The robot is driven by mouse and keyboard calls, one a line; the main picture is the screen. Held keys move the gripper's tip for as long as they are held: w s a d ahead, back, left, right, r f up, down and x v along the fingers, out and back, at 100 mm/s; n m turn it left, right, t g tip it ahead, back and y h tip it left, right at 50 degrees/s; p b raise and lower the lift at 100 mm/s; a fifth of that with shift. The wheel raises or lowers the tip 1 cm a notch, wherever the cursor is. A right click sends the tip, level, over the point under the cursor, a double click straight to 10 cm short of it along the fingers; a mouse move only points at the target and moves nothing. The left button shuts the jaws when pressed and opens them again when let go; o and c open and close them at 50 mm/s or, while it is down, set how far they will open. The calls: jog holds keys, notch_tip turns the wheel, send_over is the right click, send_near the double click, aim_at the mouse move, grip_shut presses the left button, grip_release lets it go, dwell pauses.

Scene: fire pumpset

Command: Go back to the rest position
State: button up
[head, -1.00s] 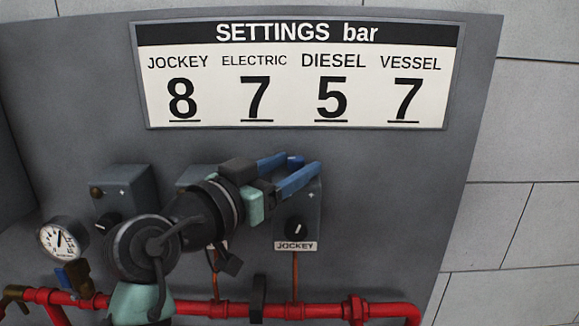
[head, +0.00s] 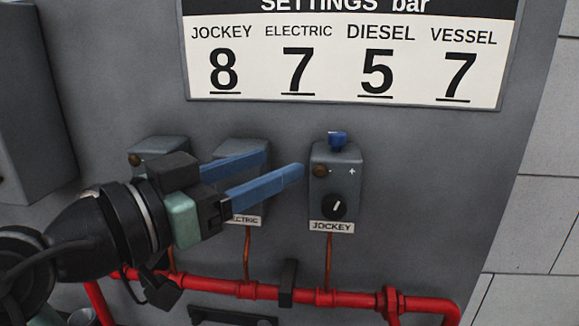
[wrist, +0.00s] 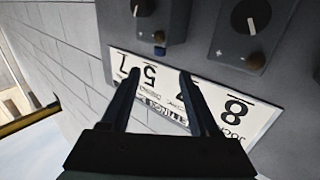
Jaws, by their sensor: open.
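My gripper (head: 284,170) is open and empty, with its two blue fingers apart, just left of the jockey switch box (head: 335,188) in the head view. The jockey box has a black knob, a brown button and a blue part on top. My gripper and arm partly cover the electric box (head: 241,158) and another box (head: 150,145). In the wrist view my gripper's dark fingers (wrist: 160,75) are spread with nothing held between them, in front of the settings sign (wrist: 235,105), which appears upside down.
The settings sign (head: 345,60) is on the grey panel above the boxes. A red pipe (head: 360,301) runs below, with copper tubes rising to the boxes. A grey cabinet (head: 30,100) stands at left. A pale block wall (head: 540,215) is at right.

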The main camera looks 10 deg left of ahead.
jog(key=shift+s+a, duration=0.2)
jog(key=shift+s, duration=0.05)
jog(key=w+d+r+n+t+y, duration=0.2)
jog(key=d+r+n+t+y, duration=0.15)
jog(key=d+r+t, duration=0.2)
jog(key=s+d+r+n+t+y, duration=0.1)
jog(key=s+r+n+t+y, duration=0.3)
jog(key=s+r+t+y, duration=0.3)
jog(key=s+r, duration=0.3)
jog(key=s, duration=0.1)
jog(key=shift+s+d+r+t, duration=0.2)
jog(key=shift+s+r+t, duration=0.15)
jog(key=shift+y, duration=0.25)
